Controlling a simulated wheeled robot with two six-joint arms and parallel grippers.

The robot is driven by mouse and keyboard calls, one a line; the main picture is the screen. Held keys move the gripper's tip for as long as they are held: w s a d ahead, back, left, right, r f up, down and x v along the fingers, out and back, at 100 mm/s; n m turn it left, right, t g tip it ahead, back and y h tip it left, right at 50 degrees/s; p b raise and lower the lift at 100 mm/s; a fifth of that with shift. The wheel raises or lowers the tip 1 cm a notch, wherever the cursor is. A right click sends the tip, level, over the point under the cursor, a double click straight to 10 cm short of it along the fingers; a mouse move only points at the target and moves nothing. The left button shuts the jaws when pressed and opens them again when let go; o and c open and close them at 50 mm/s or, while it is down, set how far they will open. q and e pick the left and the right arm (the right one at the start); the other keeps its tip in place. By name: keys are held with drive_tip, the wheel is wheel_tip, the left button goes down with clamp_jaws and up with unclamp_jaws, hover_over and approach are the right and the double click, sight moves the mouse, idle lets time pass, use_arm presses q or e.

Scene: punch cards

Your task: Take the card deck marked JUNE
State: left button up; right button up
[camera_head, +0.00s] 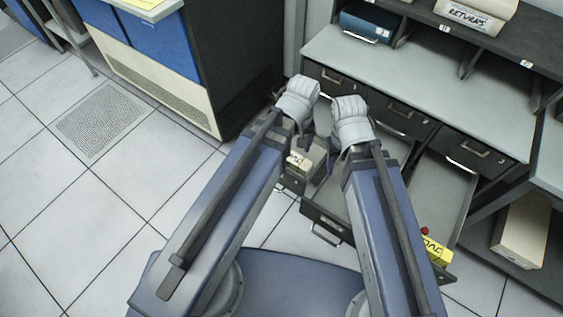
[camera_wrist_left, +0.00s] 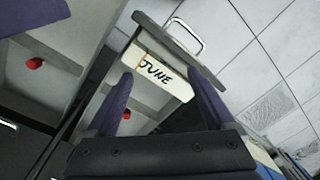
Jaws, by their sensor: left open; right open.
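The JUNE deck (camera_wrist_left: 157,74) is a cream block with black hand lettering. It lies at the front end of an open drawer, beside the handled front panel, in the left wrist view. My left gripper (camera_wrist_left: 163,98) is open, with its two purple fingers apart on either side of the deck in that view; I see no contact. In the head view, a pale deck (camera_head: 298,163), partly hidden by my left arm, lies below my left gripper (camera_head: 300,136). My right gripper (camera_head: 333,147) is open and empty over the middle drawer, close to the left one.
A yellow marked deck (camera_head: 436,251) with a red knob (camera_head: 424,231) beside it sits in the right open drawer. The middle drawer (camera_head: 326,234) is open too. A shelf unit (camera_head: 425,80) stands behind, and a dark cabinet (camera_head: 235,60) at left. Floor tiles at left are clear.

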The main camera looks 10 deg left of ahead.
sight(296, 162)
use_arm(q)
drive_tip(key=w+f+n, duration=0.1)
drive_tip(key=n, duration=0.1)
drive_tip(key=w+a+f+n+b, duration=0.1)
drive_tip(key=n, duration=0.1)
drive_tip(key=w+a+f+n+b, duration=0.1)
drive_tip(key=n, duration=0.1)
drive_tip(key=shift+w+f+n, duration=0.1)
drive_tip(key=shift+f+n, duration=0.25)
drive_tip(key=shift+n, duration=0.05)
drive_tip(key=shift+w+a+f+n+h+b, duration=0.2)
drive_tip(key=shift+n+b, duration=0.1)
drive_tip(key=shift+n, duration=0.3)
drive_tip(key=shift+w+a+f+n+h+b, duration=0.1)
drive_tip(key=shift+w+a+n+b, duration=0.15)
drive_tip(key=shift+n, duration=0.35)
drive_tip(key=f+b, duration=0.8)
drive_tip(key=shift+w, duration=0.3)
use_arm(e)
wheel_tip(296, 162, down, 12)
drive_tip(key=shift+d+f, duration=0.1)
use_arm(q)
drive_tip(key=shift+r, duration=0.1)
drive_tip(key=shift+c, duration=0.3)
clamp_jaws()
